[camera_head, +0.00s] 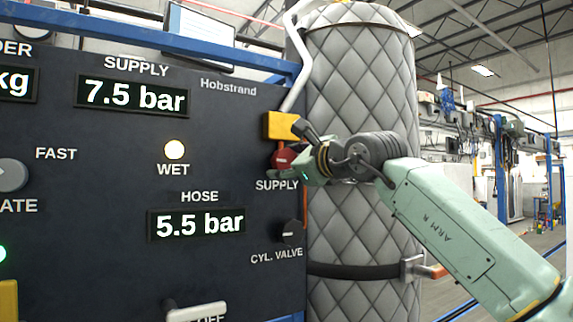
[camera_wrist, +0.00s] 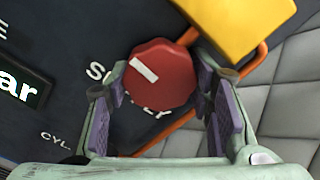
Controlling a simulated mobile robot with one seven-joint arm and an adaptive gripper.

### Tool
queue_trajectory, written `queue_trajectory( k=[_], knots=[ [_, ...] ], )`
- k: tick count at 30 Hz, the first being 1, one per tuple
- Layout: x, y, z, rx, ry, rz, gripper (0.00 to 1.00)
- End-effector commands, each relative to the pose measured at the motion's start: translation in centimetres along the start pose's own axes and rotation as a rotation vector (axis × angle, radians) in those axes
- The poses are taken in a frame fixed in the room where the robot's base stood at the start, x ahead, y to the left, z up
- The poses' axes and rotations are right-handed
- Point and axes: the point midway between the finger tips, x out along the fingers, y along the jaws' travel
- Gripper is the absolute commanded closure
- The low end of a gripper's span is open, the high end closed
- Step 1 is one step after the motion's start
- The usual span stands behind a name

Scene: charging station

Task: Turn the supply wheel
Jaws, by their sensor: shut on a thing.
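The supply wheel is a red, faceted knob (camera_head: 284,159) with a white mark, at the right edge of the dark panel above the SUPPLY label. In the wrist view the red wheel (camera_wrist: 160,76) sits at the middle, its white mark slanting toward the upper left. My gripper (camera_head: 300,168) reaches it from the right. In the wrist view my gripper's two purple-padded fingers (camera_wrist: 160,105) stand on either side of the wheel, shut on it. The supply display (camera_head: 134,96) reads 7.5 bar, and the hose display (camera_head: 198,222) reads 5.5 bar.
A yellow block (camera_head: 281,125) sits just above the wheel, with an orange pipe (camera_wrist: 262,60) beside it. The black cylinder valve knob (camera_head: 291,233) is below. A quilted grey tank (camera_head: 350,90) stands right behind my arm.

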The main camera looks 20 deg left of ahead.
Motion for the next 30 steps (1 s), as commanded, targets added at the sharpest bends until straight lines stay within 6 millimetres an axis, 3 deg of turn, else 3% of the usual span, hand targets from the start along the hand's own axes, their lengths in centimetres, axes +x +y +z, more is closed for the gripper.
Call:
queue_trajectory(
  k=[23,24,30],
  knots=[
    [0.02,-0.02,-0.07,-0.102,0.002,0.001,0.80],
    [0.02,-0.02,-0.06,-0.102,0.002,0.000,0.51],
    [0.01,-0.04,-0.03,-0.101,0.001,0.000,0.37]
  ],
)
